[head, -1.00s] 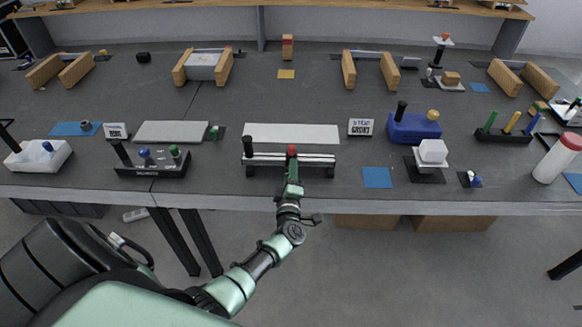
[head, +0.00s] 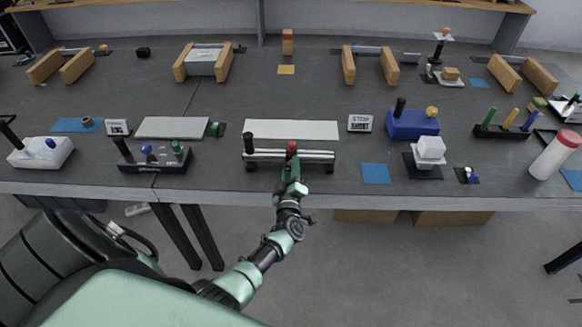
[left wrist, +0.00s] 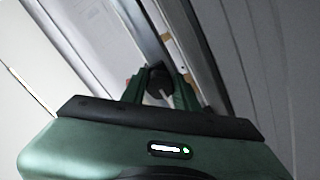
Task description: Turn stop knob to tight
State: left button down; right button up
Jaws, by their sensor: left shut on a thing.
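A fixture with two silver rails (head: 315,156) stands near the front edge of the table. It has a black upright handle (head: 248,143) at its left end and a red-topped piece (head: 291,147) near its middle. My left gripper (head: 291,166) reaches the fixture from the front, just below the red top. In the left wrist view, its green fingers (left wrist: 160,88) are shut on a dark round knob (left wrist: 157,77) beside the rail (left wrist: 195,50). The fingers partly hide the knob, and its tightness cannot be seen. My right gripper is out of view.
A white strip (head: 291,130) lies behind the fixture, and a small sign (head: 360,123) stands behind right. A black knob block (head: 155,161) is to the left. A blue block (head: 413,123) and a white block (head: 430,148) are to the right. A blue mat (head: 375,174) lies nearby.

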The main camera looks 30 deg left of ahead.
pick_arm(q)
jog(key=shift+f, duration=0.1)
jog(key=c, duration=1.1)
grip_release()
jog(key=shift+o, duration=0.2)
jog(key=shift+s, duration=0.1)
jog(key=v, duration=0.7)
jog(key=shift+s+d, duration=0.2)
jog(key=shift+s, duration=0.1)
